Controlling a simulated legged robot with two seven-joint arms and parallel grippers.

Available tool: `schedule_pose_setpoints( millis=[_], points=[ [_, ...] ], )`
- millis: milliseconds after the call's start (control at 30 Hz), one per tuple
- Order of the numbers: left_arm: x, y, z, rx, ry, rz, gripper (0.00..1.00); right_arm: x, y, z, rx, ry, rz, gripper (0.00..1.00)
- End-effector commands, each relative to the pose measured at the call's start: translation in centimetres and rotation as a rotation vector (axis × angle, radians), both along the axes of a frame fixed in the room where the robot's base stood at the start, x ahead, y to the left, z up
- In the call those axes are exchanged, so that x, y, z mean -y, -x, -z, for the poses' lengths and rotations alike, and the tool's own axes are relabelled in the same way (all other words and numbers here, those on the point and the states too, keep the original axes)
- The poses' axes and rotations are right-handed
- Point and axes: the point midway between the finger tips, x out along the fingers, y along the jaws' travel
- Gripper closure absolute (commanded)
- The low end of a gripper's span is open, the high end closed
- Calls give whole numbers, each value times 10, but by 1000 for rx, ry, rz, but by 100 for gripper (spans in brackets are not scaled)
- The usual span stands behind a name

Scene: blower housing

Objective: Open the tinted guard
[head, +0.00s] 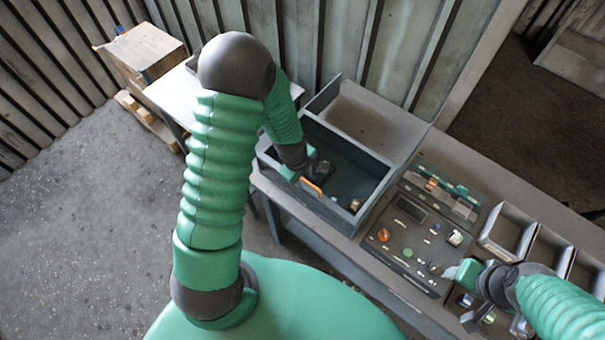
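A grey open-topped housing (334,148) stands on the bench, with a dark blue-grey interior. My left gripper (317,174) reaches down into its left part. A small orange piece (311,187) shows beside the gripper; I cannot tell whether they touch. The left fingertips are too dark and small to read. A teal, see-through strip (457,191) lies along the back of the control panel (408,234); I cannot tell for sure whether it is the tinted guard. My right gripper (462,271) is at the panel's right front edge, its fingers unclear.
Grey bins (507,231) stand right of the panel, behind my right arm. A small brassy part (354,205) lies in the housing. The panel bears several knobs and buttons. The floor at left is clear.

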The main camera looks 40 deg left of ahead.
Motion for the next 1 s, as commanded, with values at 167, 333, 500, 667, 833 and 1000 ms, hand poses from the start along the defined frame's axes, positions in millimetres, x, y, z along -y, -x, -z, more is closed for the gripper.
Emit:
schedule_pose_setpoints(
  millis=[167, 333, 500, 667, 833, 1000],
  points=[
    [0, 0, 0, 0, 0, 0, 69, 0, 0, 0, 0, 0, 0, 48],
    [-1, -1, 0, 0, 0, 0, 91, 0, 0, 0, 0, 0, 0, 48],
    [-1, -1, 0, 1, -1, 0, 100, 0, 0, 0, 0, 0, 0, 48],
    [-1, -1, 0, 1, -1, 0, 100, 0, 0, 0, 0, 0, 0, 48],
    [-1, -1, -1, 2, -1, 0, 100, 0, 0, 0, 0, 0, 0, 48],
    [-1, -1, -1, 2, -1, 0, 100, 0, 0, 0, 0, 0, 0, 48]
  ],
)
